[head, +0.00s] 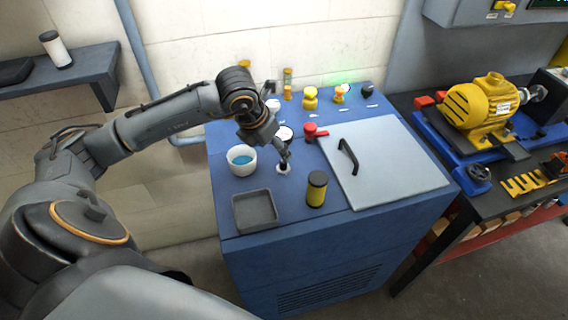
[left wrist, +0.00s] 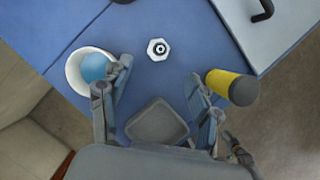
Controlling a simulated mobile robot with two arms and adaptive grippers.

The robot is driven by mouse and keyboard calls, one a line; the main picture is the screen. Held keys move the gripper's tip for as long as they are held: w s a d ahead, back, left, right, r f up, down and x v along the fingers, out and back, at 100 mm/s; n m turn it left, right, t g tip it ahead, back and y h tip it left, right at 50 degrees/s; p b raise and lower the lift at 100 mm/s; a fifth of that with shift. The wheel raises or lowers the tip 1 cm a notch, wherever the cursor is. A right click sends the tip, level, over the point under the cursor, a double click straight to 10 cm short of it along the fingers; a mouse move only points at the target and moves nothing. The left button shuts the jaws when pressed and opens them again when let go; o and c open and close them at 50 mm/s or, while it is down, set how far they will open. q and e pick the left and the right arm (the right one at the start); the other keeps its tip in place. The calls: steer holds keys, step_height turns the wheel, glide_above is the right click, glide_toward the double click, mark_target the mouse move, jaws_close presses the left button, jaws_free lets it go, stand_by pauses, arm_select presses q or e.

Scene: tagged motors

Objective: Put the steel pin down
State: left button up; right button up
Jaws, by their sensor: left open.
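A small pale steel piece (head: 283,169) stands on the blue cabinet top (head: 222,195). In the left wrist view this piece (left wrist: 158,49) shows a hexagonal outline with a dark ring at its centre. It looks like the steel pin seen end-on, but I cannot be sure. My left gripper (head: 285,155) is just above it in the head view. In the left wrist view the fingers of my left gripper (left wrist: 158,72) are wide apart, with nothing held between them. My right gripper is not in view.
A white cup with blue contents (head: 241,160) stands left of the gripper. A grey tray (head: 255,226) and a black-and-yellow cylinder (head: 317,189) are in front. A red valve handle (head: 315,132) and a pale lid with a black handle (head: 390,165) lie to the right.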

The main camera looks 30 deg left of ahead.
arm_select(q)
glide_above(279, 172)
step_height(279, 172, down, 4)
steer(key=shift+f+p, duration=0.1)
steer(key=shift+p, duration=0.3)
steer(key=shift+f, duration=0.1)
steer(key=p+x, duration=0.2)
steer(key=x, duration=0.2)
steer(key=shift+w+f+p, duration=0.15)
steer(key=shift+w+p, duration=0.05)
steer(key=shift+p, duration=0.15)
steer(key=shift+f, duration=0.25)
jaws_close()
steer(key=shift+w+r, duration=0.1)
steer(key=shift+r+b, duration=0.5)
steer(key=shift+b, duration=0.15)
steer(key=s+a+r+b, duration=0.4)
steer(key=s+r+b, duration=0.4)
steer(key=s+r, duration=0.3)
steer(key=shift+s+r+b, duration=0.4)
steer(key=shift+s, duration=0.85)
